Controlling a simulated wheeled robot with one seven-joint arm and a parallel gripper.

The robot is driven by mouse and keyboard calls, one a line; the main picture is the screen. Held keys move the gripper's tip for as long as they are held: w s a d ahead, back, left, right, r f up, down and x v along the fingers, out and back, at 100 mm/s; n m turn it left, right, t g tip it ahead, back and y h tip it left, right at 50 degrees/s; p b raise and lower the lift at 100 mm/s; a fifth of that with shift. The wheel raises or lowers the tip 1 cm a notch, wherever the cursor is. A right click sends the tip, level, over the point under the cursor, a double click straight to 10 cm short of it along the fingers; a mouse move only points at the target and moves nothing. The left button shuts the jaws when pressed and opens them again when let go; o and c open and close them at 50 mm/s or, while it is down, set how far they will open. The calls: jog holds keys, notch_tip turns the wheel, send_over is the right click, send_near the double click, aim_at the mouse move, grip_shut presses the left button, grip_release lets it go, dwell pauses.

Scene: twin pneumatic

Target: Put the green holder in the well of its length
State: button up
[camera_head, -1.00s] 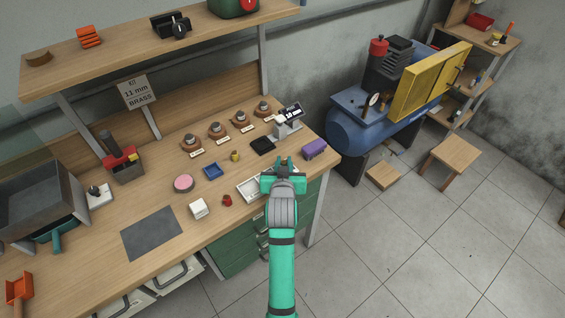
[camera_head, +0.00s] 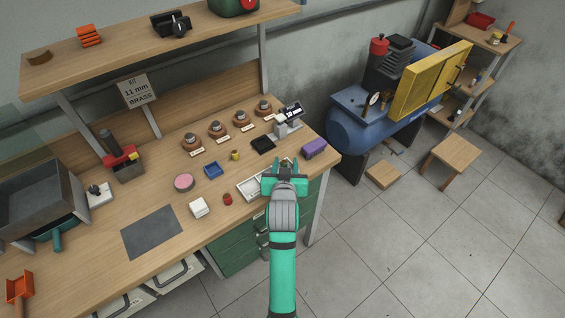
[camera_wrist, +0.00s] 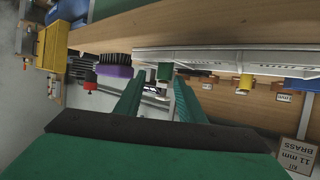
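My gripper (camera_head: 285,165) is level and open over the front right of the bench, its two fingers apart with nothing between them. The wrist view is upside down. In it a small green cylinder, which looks like the green holder (camera_wrist: 165,72), stands beyond the fingertips, roughly in line with the gap. In the head view my gripper hides it. A white tray (camera_head: 248,190) lies partly under my gripper, and I cannot tell whether the holder stands in it or behind it. Several round brown bases with labels (camera_head: 217,130) stand in a row at the back; they may be the wells.
The grey mat (camera_head: 152,232) is bare.

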jog(key=v, duration=1)
jog(key=s+f, duration=0.5)
jog(key=s, duration=0.4)
jog(key=s+f, duration=0.6)
jog(key=s, duration=0.3)
jog(key=s+r+t, duration=0.1)
jog(key=s+r, duration=0.2)
jog(key=s, duration=1.6)
jog(key=shift+s+a+t, duration=0.15)
jog(key=shift+a+t, duration=0.1)
jog(key=shift+t, duration=0.15)
jog(key=shift+r, duration=0.15)
